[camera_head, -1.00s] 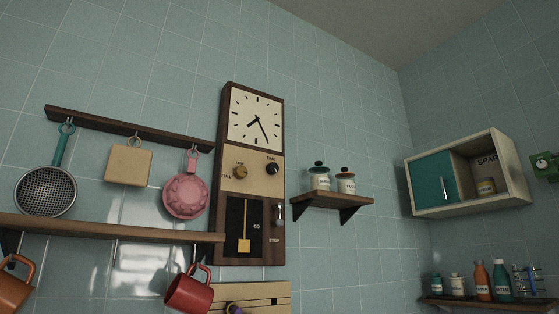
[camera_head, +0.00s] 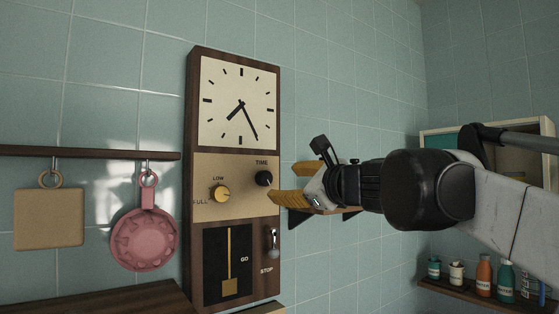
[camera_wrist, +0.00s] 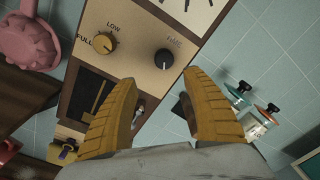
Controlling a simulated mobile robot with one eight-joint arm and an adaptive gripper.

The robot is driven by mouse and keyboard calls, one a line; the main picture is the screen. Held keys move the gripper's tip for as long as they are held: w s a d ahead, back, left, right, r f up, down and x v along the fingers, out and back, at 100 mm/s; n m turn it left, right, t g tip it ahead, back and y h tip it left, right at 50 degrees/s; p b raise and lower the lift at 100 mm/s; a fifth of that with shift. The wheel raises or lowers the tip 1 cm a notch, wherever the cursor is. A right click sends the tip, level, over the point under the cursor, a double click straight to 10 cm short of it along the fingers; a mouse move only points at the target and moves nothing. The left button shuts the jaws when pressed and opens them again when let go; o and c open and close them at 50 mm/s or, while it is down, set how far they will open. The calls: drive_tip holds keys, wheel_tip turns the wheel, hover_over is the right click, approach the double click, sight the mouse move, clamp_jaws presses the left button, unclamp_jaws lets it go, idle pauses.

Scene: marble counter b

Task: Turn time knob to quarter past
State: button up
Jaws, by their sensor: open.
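The wall clock has a wooden case (camera_head: 189,130) and a white dial (camera_head: 228,82). Its short hand points to the lower left and its long hand to the lower right, near the five. The black TIME knob (camera_head: 264,178) is on the tan panel below the dial. In the wrist view the TIME knob (camera_wrist: 164,58) shows just beyond and between the fingertips. My gripper (camera_head: 286,182) is to the right of the knob, with its yellow fingers apart and empty. It also shows open in the wrist view (camera_wrist: 161,78). No finger visibly touches the knob.
A yellow LOW/FULL knob (camera_head: 221,194) is left of the TIME knob. A GO/STOP lever (camera_head: 274,240) and a pendulum window (camera_head: 213,262) are below. A pink pan (camera_head: 145,240) and a board (camera_head: 48,219) hang left. A small shelf with jars (camera_wrist: 265,112) is right.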

sight(266, 178)
drive_tip(key=p+x, duration=0.1)
drive_tip(key=x, duration=0.2)
drive_tip(key=p+x, duration=0.1)
drive_tip(key=x, duration=0.3)
drive_tip(key=r+p+x, duration=0.1)
drive_tip(key=x, duration=0.2)
drive_tip(key=shift+w+r, duration=0.1)
drive_tip(key=shift+w, duration=0.25)
drive_tip(key=c, duration=1.2)
